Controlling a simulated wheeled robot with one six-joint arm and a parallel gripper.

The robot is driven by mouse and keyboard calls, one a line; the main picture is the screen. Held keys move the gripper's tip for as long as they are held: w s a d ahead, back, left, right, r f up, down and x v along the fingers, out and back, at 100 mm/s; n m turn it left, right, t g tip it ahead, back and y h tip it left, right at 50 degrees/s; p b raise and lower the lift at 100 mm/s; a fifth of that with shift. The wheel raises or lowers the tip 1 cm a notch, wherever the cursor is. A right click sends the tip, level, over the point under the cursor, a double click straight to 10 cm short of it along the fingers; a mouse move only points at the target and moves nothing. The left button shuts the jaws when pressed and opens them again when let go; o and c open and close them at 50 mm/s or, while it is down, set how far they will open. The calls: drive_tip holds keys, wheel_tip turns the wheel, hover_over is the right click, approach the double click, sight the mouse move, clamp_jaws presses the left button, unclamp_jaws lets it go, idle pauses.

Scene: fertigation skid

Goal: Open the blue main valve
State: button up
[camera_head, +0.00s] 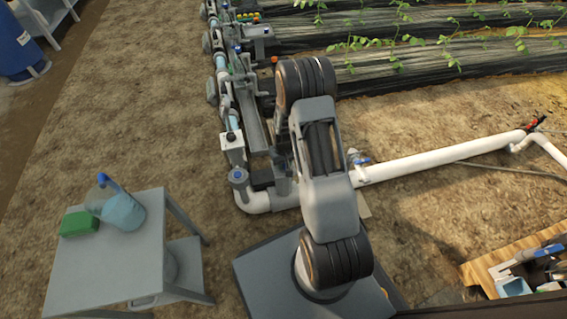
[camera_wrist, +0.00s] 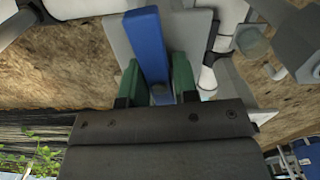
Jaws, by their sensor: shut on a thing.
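The blue main valve's handle (camera_wrist: 148,42) is a flat blue bar in the wrist view. It runs up from between the two green fingertips, slightly tilted. My gripper (camera_wrist: 158,82) is shut on this handle, one finger on each side. In the head view a small blue part (camera_head: 362,160) shows on the white pipe (camera_head: 430,163), just right of my arm. My gripper is hidden behind my arm there. I cannot tell from these frames how far the valve is turned.
A grey table (camera_head: 105,262) at the left holds a clear jug (camera_head: 122,211) and a green block (camera_head: 79,223). A red-handled valve (camera_head: 537,123) is at the far right. A wooden crate of tools (camera_head: 480,275) stands lower right. Covered plant beds lie behind.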

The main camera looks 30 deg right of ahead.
drive_tip(key=n, duration=1.3)
drive_tip(key=shift+n+p, duration=0.3)
drive_tip(key=shift+o, duration=0.2)
drive_tip(key=n, duration=0.4)
drive_tip(key=shift+n, duration=0.3)
drive_tip(key=o, duration=0.9)
drive_tip(key=shift+o, duration=0.2)
wheel_tip(320, 180, up, 10)
drive_tip(key=p, duration=0.7)
drive_tip(key=shift+p, duration=0.35)
